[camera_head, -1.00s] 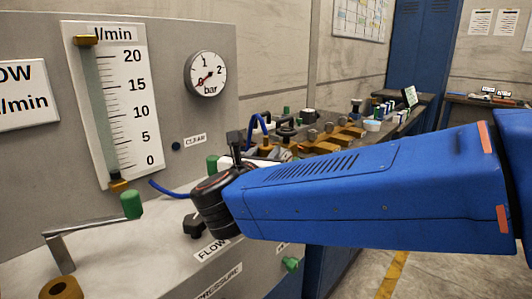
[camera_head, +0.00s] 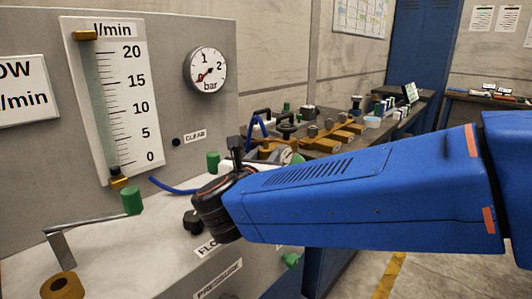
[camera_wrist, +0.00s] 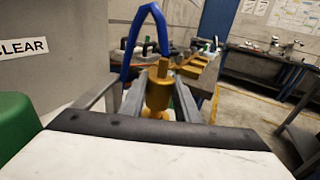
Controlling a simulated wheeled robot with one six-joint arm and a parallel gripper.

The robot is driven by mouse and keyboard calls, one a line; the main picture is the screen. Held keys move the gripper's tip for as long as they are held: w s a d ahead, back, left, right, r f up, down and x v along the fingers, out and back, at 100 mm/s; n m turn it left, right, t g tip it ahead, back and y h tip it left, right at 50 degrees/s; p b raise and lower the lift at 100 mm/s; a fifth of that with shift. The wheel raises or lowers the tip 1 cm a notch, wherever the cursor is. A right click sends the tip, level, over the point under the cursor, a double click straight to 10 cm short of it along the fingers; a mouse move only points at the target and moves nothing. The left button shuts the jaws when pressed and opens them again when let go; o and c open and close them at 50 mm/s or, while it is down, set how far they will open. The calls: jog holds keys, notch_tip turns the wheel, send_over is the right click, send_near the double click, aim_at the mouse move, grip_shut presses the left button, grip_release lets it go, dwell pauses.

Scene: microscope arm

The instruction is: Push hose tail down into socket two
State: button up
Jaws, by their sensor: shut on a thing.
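The brass hose tail (camera_wrist: 158,92) stands nearly upright between the two grey fingers of my gripper (camera_wrist: 158,100) in the wrist view. My gripper is shut on it. A blue hose (camera_wrist: 132,42) rises in a bent loop beside its top. The hose loop (camera_head: 254,124) also shows in the head view, beyond my black wrist. A smaller orange-brass part (camera_wrist: 153,113) shows below the hose tail, partly hidden by the fingers and the gripper body. I cannot tell which socket is below, or whether the tail touches it.
A panel (camera_head: 180,50) with a flow tube (camera_head: 130,105) and pressure gauge (camera_head: 207,70) stands at left. A green-ended lever (camera_head: 131,200) and green knob (camera_head: 213,161) are near my wrist. Brass and black parts crowd the bench behind. Floor is free at right.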

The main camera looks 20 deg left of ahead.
jog(key=shift+f, duration=1.2)
jog(key=o, duration=1.3)
jog(key=shift+s, duration=0.1)
jog(key=s, duration=1.1)
jog(key=s+d, duration=0.1)
jog(key=s, duration=0.5)
jog(key=shift+s+r, duration=0.1)
jog(key=shift+r, duration=0.3)
jog(key=shift+d, duration=0.1)
